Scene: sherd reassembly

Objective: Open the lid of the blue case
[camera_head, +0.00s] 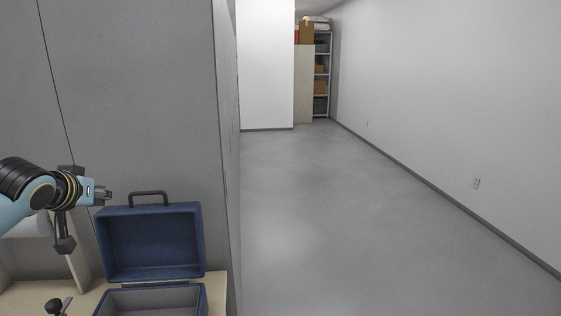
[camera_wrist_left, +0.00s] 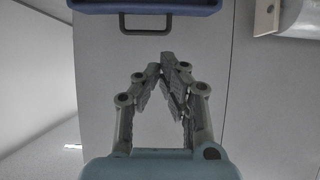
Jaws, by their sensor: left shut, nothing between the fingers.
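The blue case (camera_head: 150,299) stands on a pale surface at the lower left of the head view. Its lid (camera_head: 153,243) is raised, standing upright with its grey-blue hollow inside facing me. A dark handle (camera_head: 149,194) sticks up from the lid's top edge. My left gripper (camera_head: 107,193) is just left of the handle, near the lid's upper left corner, with its fingers shut and empty. In the left wrist view the gripper (camera_wrist_left: 169,62) is shut below the handle (camera_wrist_left: 146,28) and the lid edge (camera_wrist_left: 145,6), apart from both. My right gripper is not in view.
The case rests on a pale wooden worktop (camera_head: 37,297) against grey panels (camera_head: 140,90). A white roll (camera_head: 30,226) and a small dark object (camera_head: 56,306) are to its left. The floor (camera_head: 340,220) to the right is clear, with shelves (camera_head: 321,75) far back.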

